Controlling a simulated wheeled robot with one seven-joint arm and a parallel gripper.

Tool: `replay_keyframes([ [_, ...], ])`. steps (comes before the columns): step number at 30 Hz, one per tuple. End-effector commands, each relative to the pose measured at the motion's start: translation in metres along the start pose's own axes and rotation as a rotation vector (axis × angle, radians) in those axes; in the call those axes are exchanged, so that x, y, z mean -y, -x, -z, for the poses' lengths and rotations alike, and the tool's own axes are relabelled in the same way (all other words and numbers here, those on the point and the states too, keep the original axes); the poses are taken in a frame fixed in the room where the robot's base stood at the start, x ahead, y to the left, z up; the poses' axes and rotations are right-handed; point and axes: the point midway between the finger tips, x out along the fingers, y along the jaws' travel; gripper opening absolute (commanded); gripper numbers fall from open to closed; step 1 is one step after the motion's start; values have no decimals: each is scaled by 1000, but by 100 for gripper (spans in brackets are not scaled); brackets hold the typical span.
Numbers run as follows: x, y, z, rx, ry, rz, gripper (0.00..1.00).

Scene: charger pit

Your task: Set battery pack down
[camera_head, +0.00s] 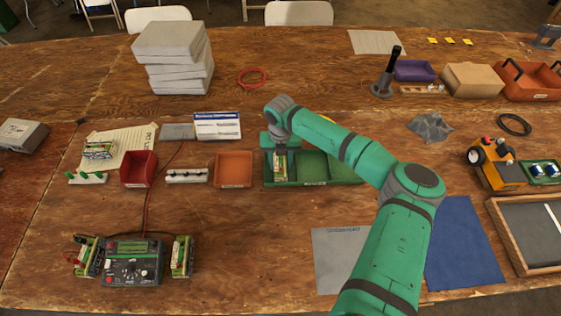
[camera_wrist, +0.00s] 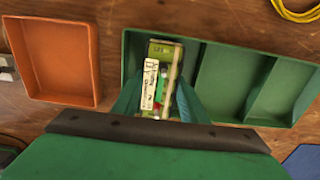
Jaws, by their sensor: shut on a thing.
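My gripper (camera_wrist: 158,98) is shut on a battery pack (camera_wrist: 162,72), a small block with a green end and a white printed label. The pack is upright between the fingers, over or in the left compartment of a green divided tray (camera_wrist: 228,64). I cannot tell whether it touches the tray floor. In the head view the pack (camera_head: 281,166) shows under my gripper at the left end of the green tray (camera_head: 312,167). The middle and right compartments look empty. My arm hides part of the tray's right end.
An orange bin (camera_head: 233,170) stands just left of the tray, and a red bin (camera_head: 138,169) farther left. A charger unit (camera_head: 132,262) with packs beside it sits at the front left. A grey mat (camera_head: 340,259) and blue mat (camera_head: 461,243) lie at the front right.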

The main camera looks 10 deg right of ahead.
Motion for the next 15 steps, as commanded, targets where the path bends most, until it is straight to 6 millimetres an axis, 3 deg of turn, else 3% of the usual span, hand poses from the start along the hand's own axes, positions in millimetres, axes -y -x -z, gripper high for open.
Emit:
replay_keyframes([
  [9, 0, -2, -1, 2, 0, -1, 0],
  [10, 0, -2, 0, 1, 0, 0, 46],
  [12, 0, -2, 0, 1, 0, 0, 58],
  [15, 0, -2, 0, 1, 0, 0, 58],
])
